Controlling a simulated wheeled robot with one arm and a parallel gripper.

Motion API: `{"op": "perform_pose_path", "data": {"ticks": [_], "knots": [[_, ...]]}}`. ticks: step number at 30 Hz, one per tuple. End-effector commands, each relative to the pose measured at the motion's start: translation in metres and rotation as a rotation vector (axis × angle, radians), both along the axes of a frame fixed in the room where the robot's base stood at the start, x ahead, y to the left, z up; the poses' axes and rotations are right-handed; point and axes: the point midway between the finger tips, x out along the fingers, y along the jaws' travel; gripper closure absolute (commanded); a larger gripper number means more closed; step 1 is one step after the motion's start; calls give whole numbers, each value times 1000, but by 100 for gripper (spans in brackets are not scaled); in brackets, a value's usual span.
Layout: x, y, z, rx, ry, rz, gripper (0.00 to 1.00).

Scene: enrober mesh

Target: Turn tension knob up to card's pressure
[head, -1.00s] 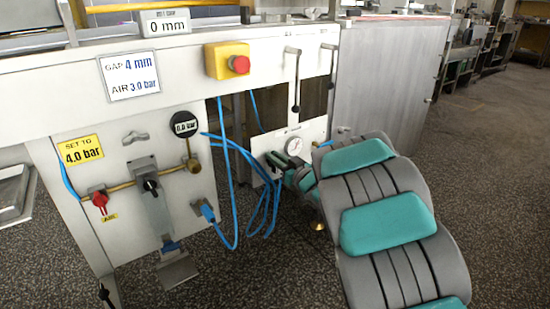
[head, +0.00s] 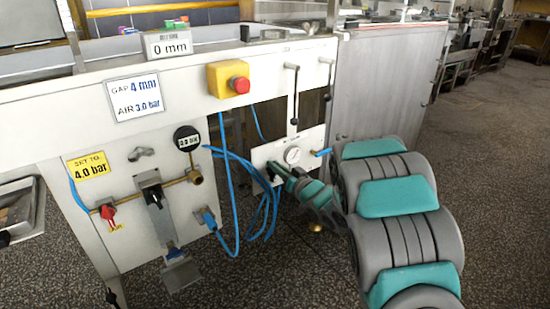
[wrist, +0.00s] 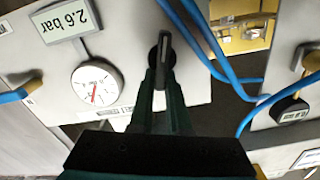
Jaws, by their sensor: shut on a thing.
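The black tension knob (wrist: 164,46) sits on a light panel and shows in the wrist view, upside down to the machine. My gripper (wrist: 162,72) is shut on the knob, with its fingers on either side. Beside the knob, a round white gauge (wrist: 97,85) has a red needle, and a display plate (wrist: 60,20) reads 2.6 bar, upside down. In the head view my gripper (head: 272,172) reaches the panel's left part, hiding the knob; the gauge (head: 292,155) shows there too. A yellow card (head: 88,167) reads SET TO 4.0 bar. A white card (head: 133,94) reads GAP 4 mm, AIR 3.0 bar.
Blue hoses (head: 232,190) hang left of my gripper. A red valve handle (head: 107,212), a black lever (head: 155,197) and a digital gauge (head: 187,138) are on the left panel. A red stop button (head: 238,84) is above. Open floor lies at the right.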

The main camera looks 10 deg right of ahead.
Motion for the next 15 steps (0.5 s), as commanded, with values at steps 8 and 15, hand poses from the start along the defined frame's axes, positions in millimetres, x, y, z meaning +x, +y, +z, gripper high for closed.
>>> {"op": "perform_pose_path", "data": {"ticks": [8, 15], "knots": [[3, -4, 3, 142, 79, -2, 100], [4, -6, 0, 202, 113, -2, 100]]}}
